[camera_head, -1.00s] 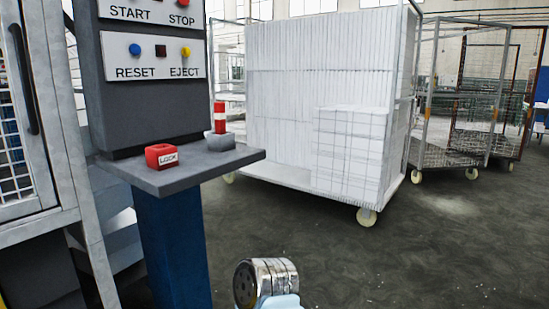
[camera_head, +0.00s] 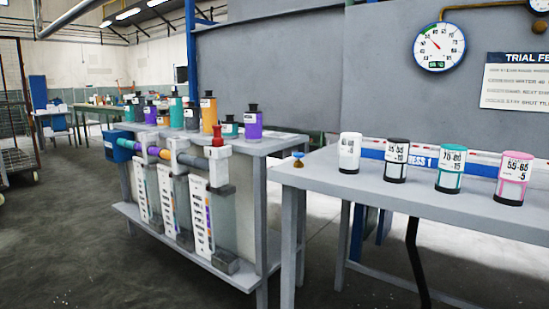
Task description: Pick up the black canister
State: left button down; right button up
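The black canister (camera_head: 395,160) stands upright on the grey table (camera_head: 340,193) at the right, second from the left in a row. It has a black top and base and a white label with printed numbers. A white canister (camera_head: 349,153) stands to its left, and a teal canister (camera_head: 449,170) and a pink canister (camera_head: 513,180) stand to its right, apart from it. Neither of my grippers shows in the head view, so their state is hidden.
A bench (camera_head: 268,145) with several coloured bottles and sample tubes stands left of the table. A small brass valve with a blue knob (camera_head: 298,159) is at the table's left corner. A round gauge (camera_head: 440,47) hangs on the wall behind. Open floor (camera_head: 70,240) lies at the left.

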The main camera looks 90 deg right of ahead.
aim_at(397, 149)
jog(key=z, duration=4.2)
